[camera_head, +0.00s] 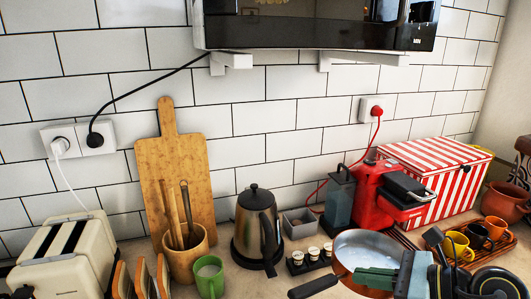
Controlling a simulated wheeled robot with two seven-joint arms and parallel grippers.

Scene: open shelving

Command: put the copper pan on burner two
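The copper pan (343,272) is at the lower right, with a pale grey inside, a copper outer wall and a black handle pointing to the lower left. My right gripper (374,279) comes in from the right, and its green fingers overlap the pan's near side. I cannot tell whether the fingers are shut on the rim or only in front of it. They hide part of the near wall, and the pan's base is hidden too. No burner shows. My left gripper is not in view.
Behind the pan stand spice jars (312,254), a red coffee machine (378,199) and a striped box (440,181). Mugs (459,247) are at the right. A kettle (257,228), green mug (209,279) and toaster (65,262) stand left. A microwave (320,27) hangs above.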

